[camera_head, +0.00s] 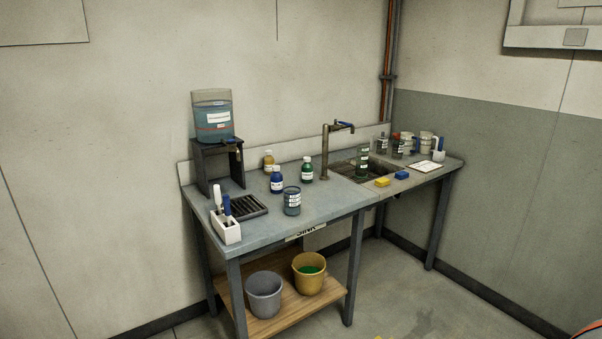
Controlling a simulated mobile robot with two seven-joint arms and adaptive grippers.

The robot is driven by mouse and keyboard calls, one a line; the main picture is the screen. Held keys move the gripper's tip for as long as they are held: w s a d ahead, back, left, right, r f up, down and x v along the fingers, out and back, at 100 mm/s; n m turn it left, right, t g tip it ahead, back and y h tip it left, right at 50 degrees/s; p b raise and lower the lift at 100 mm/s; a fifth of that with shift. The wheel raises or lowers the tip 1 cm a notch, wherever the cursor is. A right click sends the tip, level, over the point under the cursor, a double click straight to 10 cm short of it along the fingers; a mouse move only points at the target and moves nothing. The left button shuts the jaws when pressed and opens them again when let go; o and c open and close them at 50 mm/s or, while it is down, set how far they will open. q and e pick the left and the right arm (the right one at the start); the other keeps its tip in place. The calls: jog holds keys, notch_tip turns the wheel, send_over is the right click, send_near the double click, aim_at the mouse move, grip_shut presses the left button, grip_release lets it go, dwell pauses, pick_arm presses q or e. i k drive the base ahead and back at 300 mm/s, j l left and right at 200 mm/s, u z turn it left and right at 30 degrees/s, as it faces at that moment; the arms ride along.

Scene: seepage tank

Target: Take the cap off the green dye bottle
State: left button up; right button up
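The green dye bottle (307,171) stands upright on the grey bench, left of the tap. A pale cap appears to sit on its top. No gripper is near it. Neither my left nor my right gripper shows in this view.
A water tank (212,117) stands at left. Open floor (420,290) lies in front.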

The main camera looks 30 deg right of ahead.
aim_at(307, 168)
jog(key=l+u, duration=0.3)
jog(key=l, duration=1.7)
jog(key=k, duration=0.05)
